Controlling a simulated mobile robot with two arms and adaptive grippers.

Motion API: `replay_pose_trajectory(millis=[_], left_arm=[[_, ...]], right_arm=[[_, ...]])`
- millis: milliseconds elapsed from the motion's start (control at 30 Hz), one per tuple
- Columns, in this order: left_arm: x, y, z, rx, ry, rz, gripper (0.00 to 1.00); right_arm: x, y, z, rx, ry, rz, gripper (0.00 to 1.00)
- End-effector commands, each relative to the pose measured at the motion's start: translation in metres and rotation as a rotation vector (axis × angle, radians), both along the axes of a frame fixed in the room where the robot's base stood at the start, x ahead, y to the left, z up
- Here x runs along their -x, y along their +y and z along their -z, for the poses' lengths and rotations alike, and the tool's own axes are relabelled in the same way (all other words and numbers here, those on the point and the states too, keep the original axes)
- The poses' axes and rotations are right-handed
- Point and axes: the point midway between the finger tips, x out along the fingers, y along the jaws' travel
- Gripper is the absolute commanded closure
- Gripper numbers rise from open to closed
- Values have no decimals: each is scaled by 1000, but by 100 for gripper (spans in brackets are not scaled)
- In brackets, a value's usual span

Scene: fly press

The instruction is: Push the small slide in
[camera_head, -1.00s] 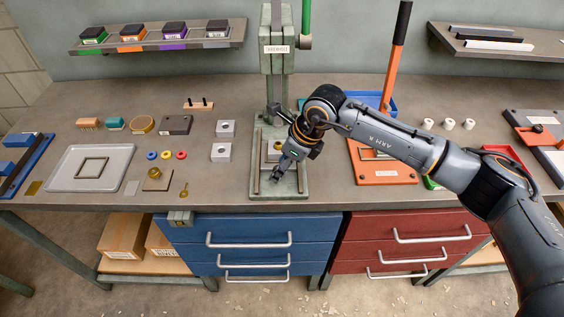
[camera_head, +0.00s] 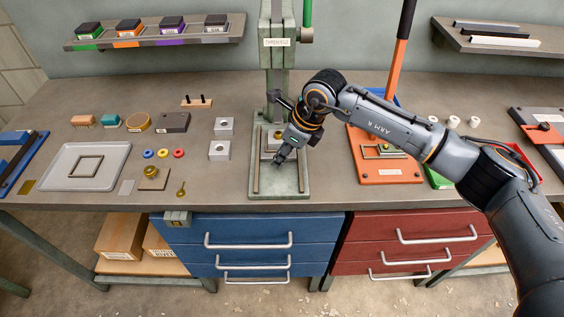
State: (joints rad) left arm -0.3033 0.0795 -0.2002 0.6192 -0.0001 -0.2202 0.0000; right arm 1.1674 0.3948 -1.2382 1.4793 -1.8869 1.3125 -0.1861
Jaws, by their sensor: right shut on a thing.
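The green fly press (camera_head: 277,60) stands at the middle of the bench, with its base (camera_head: 280,188) reaching toward the front edge. A light block (camera_head: 267,139) sits on the base under the ram, partly hidden behind my right gripper. My right gripper (camera_head: 281,160) is over the press base, in front of that block, pointing down and to the left. Its fingers look closed, but what lies between them is too small to make out. The small slide cannot be told apart clearly, being at or behind the gripper. My left gripper is not in view.
Left of the press are two pale blocks (camera_head: 219,150), coloured rings (camera_head: 163,154) and a grey tray (camera_head: 86,167). Right of it stands an orange lever press (camera_head: 386,165), under my right arm. Blue drawers (camera_head: 250,230) lie below the bench edge.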

Motion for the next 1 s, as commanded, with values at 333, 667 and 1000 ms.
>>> replay_pose_trajectory(millis=[333, 667, 1000], left_arm=[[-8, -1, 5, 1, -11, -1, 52], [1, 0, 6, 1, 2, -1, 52], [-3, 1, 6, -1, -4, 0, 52]], right_arm=[[-9, -1, -4, -5, -11, 6, 100], [-7, 0, -2, -4, -6, 3, 51], [-3, -12, -31, -4, -7, 3, 51]])
